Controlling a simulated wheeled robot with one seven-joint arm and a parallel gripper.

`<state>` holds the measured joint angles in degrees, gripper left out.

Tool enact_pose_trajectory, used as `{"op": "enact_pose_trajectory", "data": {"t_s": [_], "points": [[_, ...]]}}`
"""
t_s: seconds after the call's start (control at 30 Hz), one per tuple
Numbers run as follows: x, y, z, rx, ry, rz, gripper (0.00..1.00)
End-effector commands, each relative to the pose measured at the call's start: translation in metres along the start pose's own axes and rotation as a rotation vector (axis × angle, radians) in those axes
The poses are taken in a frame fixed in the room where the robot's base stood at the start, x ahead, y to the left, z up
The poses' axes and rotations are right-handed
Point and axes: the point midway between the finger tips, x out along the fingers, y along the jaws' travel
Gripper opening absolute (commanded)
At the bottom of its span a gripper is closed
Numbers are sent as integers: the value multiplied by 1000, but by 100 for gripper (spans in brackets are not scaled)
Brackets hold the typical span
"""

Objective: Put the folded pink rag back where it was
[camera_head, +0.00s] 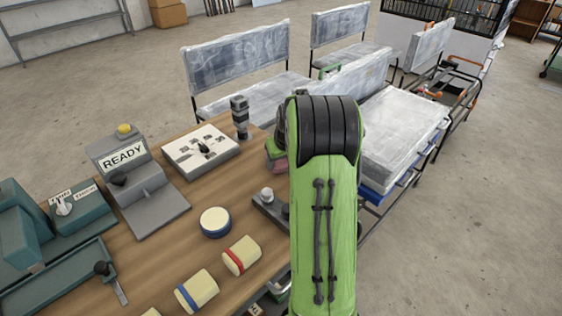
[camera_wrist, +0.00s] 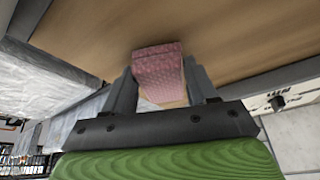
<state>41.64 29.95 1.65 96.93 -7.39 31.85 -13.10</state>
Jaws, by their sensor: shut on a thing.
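The folded pink rag (camera_wrist: 158,66) is between the two dark fingers of my gripper (camera_wrist: 161,80), which is shut on it. In the wrist view the wooden tabletop (camera_wrist: 105,35) lies just beyond the rag; I cannot tell whether the rag touches it. In the head view a small part of the pink rag (camera_head: 276,163) shows at the left of my green arm, near the table's right edge. My arm hides most of the gripper there.
Near the rag on the table stand a black-and-grey stacked cylinder (camera_head: 240,117), a white board with small parts (camera_head: 201,151) and a grey base with a knob (camera_head: 267,201). A READY stand (camera_head: 124,157) is further left. Plastic-wrapped seats (camera_head: 406,128) stand beyond the table's right edge.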

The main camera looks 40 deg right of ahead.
Motion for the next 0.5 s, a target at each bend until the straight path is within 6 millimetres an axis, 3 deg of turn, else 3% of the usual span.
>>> {"op": "enact_pose_trajectory", "data": {"t_s": [0.1,0.13,0.2,0.3,0.5], "points": [[4,0,2,0,0,0,9],[3,0,1,0,0,0,62],[3,0,1,0,-1,0,72],[3,0,1,0,-1,0,83],[2,0,1,0,-1,0,83]]}}
